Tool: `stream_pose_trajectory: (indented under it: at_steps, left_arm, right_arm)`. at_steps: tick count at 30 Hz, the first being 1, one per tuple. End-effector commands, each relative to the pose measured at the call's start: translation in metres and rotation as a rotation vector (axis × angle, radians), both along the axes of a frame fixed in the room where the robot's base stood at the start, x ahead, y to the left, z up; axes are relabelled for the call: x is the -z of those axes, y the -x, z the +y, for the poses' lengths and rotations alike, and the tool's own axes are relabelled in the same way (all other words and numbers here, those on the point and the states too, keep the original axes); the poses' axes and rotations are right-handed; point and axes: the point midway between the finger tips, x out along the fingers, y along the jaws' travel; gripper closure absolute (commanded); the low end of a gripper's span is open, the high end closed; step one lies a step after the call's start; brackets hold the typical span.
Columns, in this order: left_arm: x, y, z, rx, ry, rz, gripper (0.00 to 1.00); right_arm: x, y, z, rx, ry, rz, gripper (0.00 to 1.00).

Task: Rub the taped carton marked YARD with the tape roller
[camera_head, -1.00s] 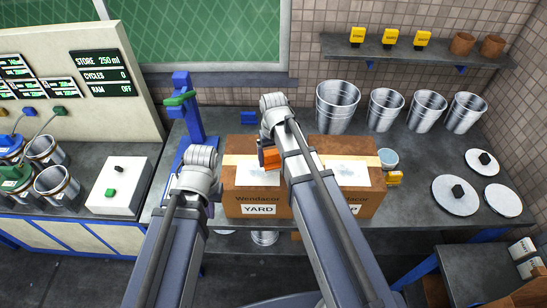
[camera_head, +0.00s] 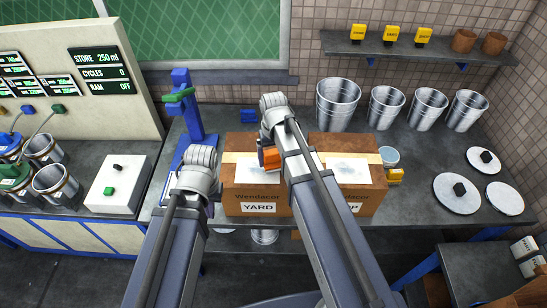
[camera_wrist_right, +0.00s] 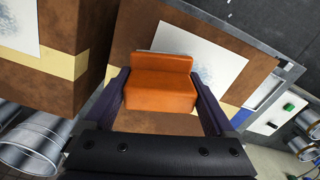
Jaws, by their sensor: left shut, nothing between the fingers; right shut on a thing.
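The taped carton marked YARD (camera_head: 232,182) is a brown box on the bench, with a tan tape strip and a speckled white sheet on top. It also shows in the wrist view (camera_wrist_right: 134,122). My right gripper (camera_head: 265,152) is shut on an orange block, the tape roller (camera_head: 271,158), over this carton's top. The roller fills the middle of the wrist view (camera_wrist_right: 160,85), between the fingers, beside the sheet's lower edge. I cannot tell whether it touches the carton. My left gripper (camera_head: 209,208) is shut and empty by the carton's left side, its fingers mostly hidden.
A second taped carton (camera_head: 372,203), its label partly hidden by my right arm, stands close on the right. Metal pails (camera_head: 338,105) stand behind it and round lids (camera_head: 456,194) lie to the right. A blue stand (camera_head: 190,110) rises at the left.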

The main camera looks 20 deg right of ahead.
Motion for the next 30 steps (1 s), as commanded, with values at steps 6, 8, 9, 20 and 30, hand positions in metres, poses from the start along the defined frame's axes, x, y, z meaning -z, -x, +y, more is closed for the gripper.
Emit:
stream_pose_trajectory:
  at_steps: [6,8,9,20,30]
  left_arm:
    - [0.005,0.0,0.0,0.0,0.0,0.0,1.0]
    - [0.007,0.0,0.0,0.0,0.0,0.0,1.0]
    - [0.007,0.0,0.0,0.0,0.0,0.0,1.0]
    - [0.014,0.0,0.0,0.0,0.0,0.0,1.0]
    - [0.018,0.0,0.0,0.0,0.0,0.0,1.0]
  right_arm:
    - [0.005,0.0,0.0,0.0,0.0,0.0,0.63]
    - [0.006,0.0,0.0,0.0,0.0,0.0,0.63]
    - [0.007,0.0,0.0,0.0,0.0,0.0,0.63]
    - [0.014,0.0,0.0,0.0,0.0,0.0,0.63]
    - [0.018,0.0,0.0,0.0,0.0,0.0,0.62]
